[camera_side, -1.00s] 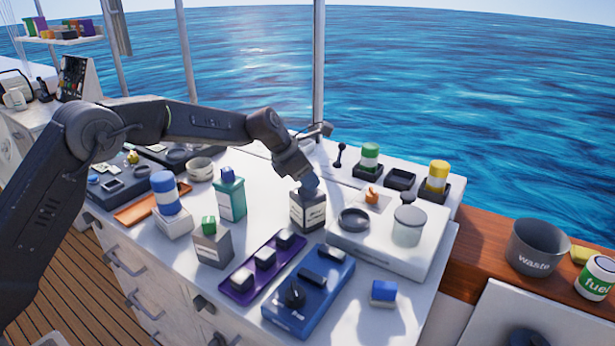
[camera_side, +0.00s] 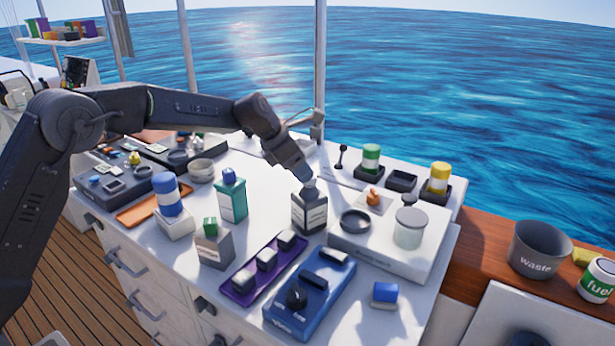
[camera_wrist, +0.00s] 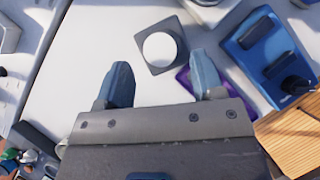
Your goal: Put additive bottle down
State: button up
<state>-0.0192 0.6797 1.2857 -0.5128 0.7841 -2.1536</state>
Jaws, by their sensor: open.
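A dark grey, square bottle with a pale label (camera_side: 309,213) stands upright on the white worktop; I take it to be the additive bottle. Its light round cap shows from above in the wrist view (camera_wrist: 160,47). My gripper (camera_side: 306,181) is just above the bottle's top in the side view. In the wrist view my gripper (camera_wrist: 162,76) has its two blue-grey fingers spread wide, with nothing between them. The cap lies just ahead of the fingertips.
A teal bottle (camera_side: 231,198) is to the left. A white raised unit (camera_side: 388,254) stands close on the right.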

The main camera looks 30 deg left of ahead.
jog(key=v, duration=0.7)
jog(key=shift+s+r, duration=0.15)
jog(key=shift+r, duration=0.2)
jog(key=s+r+m+y, duration=0.1)
jog(key=s+r+m, duration=0.2)
jog(key=s+m, duration=0.45)
jog(key=s+r+m+y, duration=0.1)
jog(key=s+r+m, duration=0.3)
jog(key=s, duration=0.6)
jog(key=s+f+m+y, duration=0.1)
jog(key=s+f+m, duration=0.2)
jog(key=s+m, duration=0.5)
jog(key=s+a+f+m+y, duration=0.1)
jog(key=s+f+m, duration=0.3)
jog(key=s+m, duration=0.4)
jog(key=s, duration=0.4)
jog(key=shift+a+f+m, duration=0.25)
jog(key=shift+a+m, duration=0.1)
